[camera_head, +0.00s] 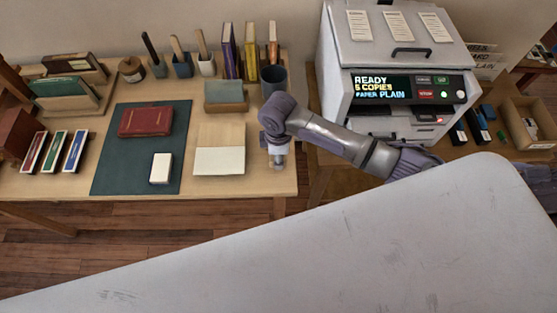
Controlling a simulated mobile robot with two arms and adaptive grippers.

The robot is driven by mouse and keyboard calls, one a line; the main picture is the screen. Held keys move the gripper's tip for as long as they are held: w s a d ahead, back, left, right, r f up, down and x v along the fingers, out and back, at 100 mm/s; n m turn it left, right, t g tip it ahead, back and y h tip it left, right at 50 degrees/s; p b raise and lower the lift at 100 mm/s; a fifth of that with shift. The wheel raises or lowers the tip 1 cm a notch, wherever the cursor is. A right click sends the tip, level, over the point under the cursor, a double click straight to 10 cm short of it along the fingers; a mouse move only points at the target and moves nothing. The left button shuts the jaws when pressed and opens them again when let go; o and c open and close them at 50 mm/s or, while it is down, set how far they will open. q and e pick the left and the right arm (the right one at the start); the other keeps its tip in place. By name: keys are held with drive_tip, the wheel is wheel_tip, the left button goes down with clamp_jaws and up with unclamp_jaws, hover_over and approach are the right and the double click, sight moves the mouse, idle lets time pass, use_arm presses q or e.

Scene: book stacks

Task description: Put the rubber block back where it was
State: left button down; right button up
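A small white block (161,168), which looks like the rubber block, lies on the front right part of the dark green mat (112,178) on the wooden table. A dark red book (146,121) lies behind it on the same mat. My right gripper (279,184) points down over the table's right edge, to the right of the white block and well apart from it. It is small and seen from above, so I cannot tell whether its fingers are open or shut. No held object shows. My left gripper is out of view.
A cream pad (219,161) lies between mat and gripper. A dark cup (274,80), upright books (250,50) and brush holders (182,66) stand at the back. Colored slim boxes (54,151) stand at left. A copier (405,80) reading "READY" stands right.

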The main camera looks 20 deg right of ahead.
drive_tip(key=shift+w+d+f, duration=0.1)
drive_tip(key=shift+w+f, duration=0.1)
wheel_tip(320, 180, down, 3)
drive_tip(key=shift+f+p, duration=0.15)
drive_tip(key=shift+p, duration=0.15)
drive_tip(key=shift+f, duration=0.25)
drive_tip(key=shift+f, duration=0.15)
drive_tip(key=o, duration=1)
